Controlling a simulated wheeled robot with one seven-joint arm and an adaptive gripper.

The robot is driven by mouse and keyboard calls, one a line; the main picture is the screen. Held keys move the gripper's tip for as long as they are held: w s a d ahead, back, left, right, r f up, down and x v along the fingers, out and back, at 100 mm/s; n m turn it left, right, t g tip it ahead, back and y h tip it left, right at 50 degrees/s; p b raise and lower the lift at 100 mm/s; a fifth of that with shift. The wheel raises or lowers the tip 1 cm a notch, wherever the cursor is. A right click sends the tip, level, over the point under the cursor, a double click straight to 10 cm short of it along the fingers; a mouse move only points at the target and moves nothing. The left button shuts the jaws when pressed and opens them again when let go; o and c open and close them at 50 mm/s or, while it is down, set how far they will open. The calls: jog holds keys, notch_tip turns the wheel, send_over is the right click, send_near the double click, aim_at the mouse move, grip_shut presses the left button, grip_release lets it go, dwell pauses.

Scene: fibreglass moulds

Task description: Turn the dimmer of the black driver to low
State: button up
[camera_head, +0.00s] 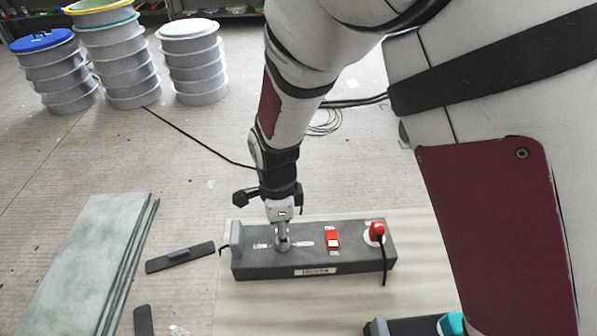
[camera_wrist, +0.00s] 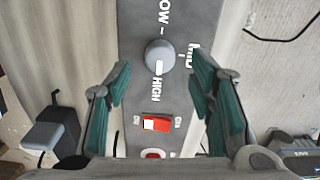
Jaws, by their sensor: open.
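The black driver (camera_head: 285,268) is a dark grey box on a pale board, with a label on its front too small to read. Its dimmer knob (camera_wrist: 160,52) is round and grey, between the printed words LOW, MID and HIGH in the wrist view. The knob's white mark points down in the picture, at HIGH. My gripper (camera_head: 282,238) points down over the box in the head view and hides most of the knob there. In the wrist view my gripper (camera_wrist: 160,68) is open, its green-padded fingers apart on either side of the knob; contact cannot be told.
A grey handle (camera_head: 236,233) stands at the box's left end. Green-grey panels (camera_head: 80,262) lie left. Another dark device (camera_head: 410,326) is at the bottom right.

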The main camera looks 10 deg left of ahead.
jog(key=shift+f, duration=2)
jog(key=shift+c, duration=0.3)
jog(key=c, duration=1.1)
